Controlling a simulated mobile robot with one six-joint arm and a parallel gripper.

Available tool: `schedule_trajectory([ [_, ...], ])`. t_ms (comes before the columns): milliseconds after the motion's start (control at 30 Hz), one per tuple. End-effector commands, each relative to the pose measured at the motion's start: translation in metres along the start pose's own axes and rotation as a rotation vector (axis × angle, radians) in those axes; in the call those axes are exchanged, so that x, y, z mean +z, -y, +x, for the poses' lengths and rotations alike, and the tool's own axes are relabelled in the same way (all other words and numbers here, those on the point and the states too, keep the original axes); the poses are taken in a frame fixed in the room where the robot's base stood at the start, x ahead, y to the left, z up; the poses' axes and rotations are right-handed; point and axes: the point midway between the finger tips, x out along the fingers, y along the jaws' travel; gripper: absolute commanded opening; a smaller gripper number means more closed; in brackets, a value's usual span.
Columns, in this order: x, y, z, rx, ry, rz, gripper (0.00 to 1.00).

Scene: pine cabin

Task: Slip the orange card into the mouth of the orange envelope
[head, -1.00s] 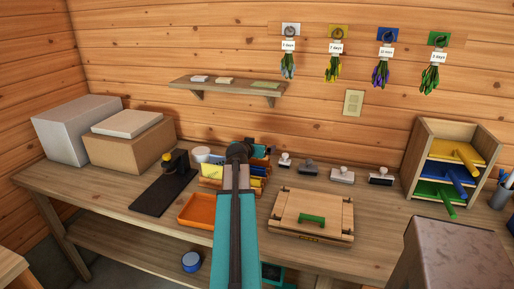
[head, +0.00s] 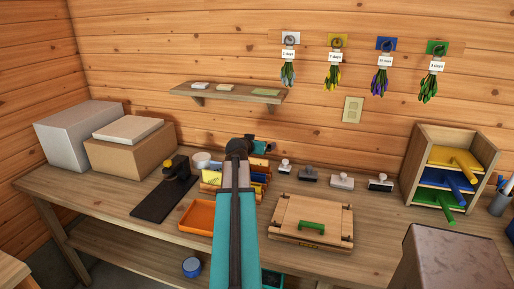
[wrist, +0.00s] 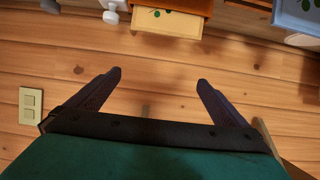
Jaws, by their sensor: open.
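My gripper (wrist: 160,77) is open with nothing between its fingers in the wrist view. In the head view my gripper (head: 260,147) is above the back of the bench, partly hidden by my own arm. An orange block-like thing (wrist: 178,5) with a pale yellow, green-leafed piece (wrist: 168,22) shows at the wrist view's top edge; I cannot tell whether either is the envelope or card. An organizer (head: 210,187) with yellow and blue pieces stands behind my arm, largely hidden. I cannot clearly identify the orange card or envelope.
An orange tray (head: 198,216) lies left of my arm, a wooden press (head: 312,219) right. Several stamps (head: 342,181) line the back. A coloured-slot rack (head: 450,165) stands at right, boxes (head: 130,152) at left. The wall (wrist: 150,115) fills most of the wrist view.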

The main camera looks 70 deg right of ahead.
Motion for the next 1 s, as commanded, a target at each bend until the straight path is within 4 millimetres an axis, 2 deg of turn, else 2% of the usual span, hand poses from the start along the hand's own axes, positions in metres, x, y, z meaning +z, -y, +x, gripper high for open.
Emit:
schedule_trajectory([
  [333,-0.023,0.000,-0.009,0.000,0.000,-0.001,0.99],
  [867,-0.023,0.000,-0.010,-0.001,0.000,-0.002,0.99],
  [1000,-0.022,0.011,-0.013,-0.018,0.002,-0.014,0.99],
])
